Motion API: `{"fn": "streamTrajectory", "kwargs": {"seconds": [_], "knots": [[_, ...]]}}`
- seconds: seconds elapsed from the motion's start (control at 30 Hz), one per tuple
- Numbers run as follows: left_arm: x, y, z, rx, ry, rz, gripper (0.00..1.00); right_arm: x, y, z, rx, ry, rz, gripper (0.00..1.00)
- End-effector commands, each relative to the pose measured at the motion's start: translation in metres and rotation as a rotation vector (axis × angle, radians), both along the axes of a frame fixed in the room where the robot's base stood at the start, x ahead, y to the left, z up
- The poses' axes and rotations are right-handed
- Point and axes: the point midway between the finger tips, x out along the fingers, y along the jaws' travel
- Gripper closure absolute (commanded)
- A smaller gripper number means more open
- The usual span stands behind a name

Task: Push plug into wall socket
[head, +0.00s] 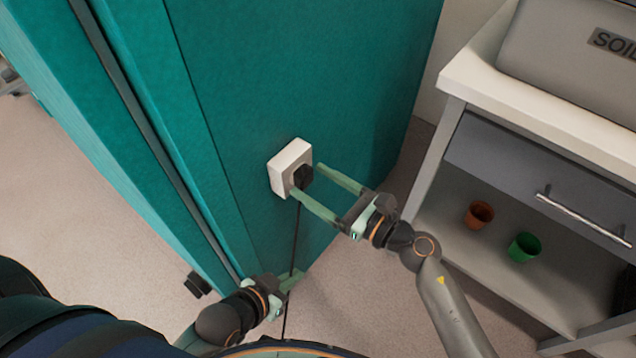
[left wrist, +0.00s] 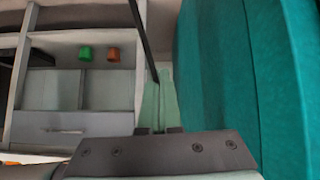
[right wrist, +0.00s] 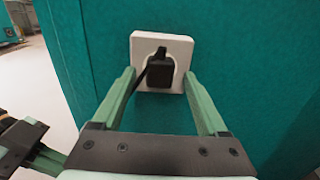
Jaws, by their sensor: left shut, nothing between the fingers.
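The white wall socket (head: 283,168) is fixed to the teal wall panel. It also shows in the right wrist view (right wrist: 141,45). The black plug (right wrist: 161,72) sits at the socket's round face with its cord hanging down; I cannot tell how deep it is. It also shows in the head view (head: 304,177). My right gripper (right wrist: 159,75) is open, its fingers spread to either side of the plug, with no clear contact. My left gripper (head: 294,280) is low by the panel, shut and empty. The black cord (head: 296,235) passes close to it.
A white cabinet (head: 455,80) stands at the right with a grey drawer (head: 520,175) above an open shelf. The shelf holds an orange pot (head: 479,214) and a green pot (head: 524,247). A grey soil bin (head: 560,55) is on top. The floor between panel and cabinet is clear.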

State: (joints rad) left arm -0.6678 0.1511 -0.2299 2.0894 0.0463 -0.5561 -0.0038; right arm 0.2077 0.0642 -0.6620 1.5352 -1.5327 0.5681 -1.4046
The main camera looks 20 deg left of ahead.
Motion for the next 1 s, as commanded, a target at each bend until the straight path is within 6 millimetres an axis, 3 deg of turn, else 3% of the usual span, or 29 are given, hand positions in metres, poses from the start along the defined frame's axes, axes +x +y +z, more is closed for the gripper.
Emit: {"fn": "streamTrajectory", "kwargs": {"seconds": [0.37, 0.6, 0.8, 1.0], "knots": [[0.005, 0.0, 0.006, 0.001, -0.024, -0.001, 1.0, 0.0, 0.0, -0.001, -0.001, 0.0, 0.0, 0.21], [0.031, 0.002, 0.044, 0.002, -0.181, -0.005, 1.0, 0.0, 0.0, -0.001, -0.001, 0.0, 0.0, 0.21], [0.023, 0.002, 0.034, 0.001, -0.134, -0.003, 1.0, -0.019, -0.051, -0.002, -0.005, 0.001, -0.001, 0.21], [0.03, 0.002, 0.042, 0.002, -0.18, -0.005, 1.0, -0.033, -0.091, -0.002, -0.004, 0.001, 0.0, 0.21]]}}
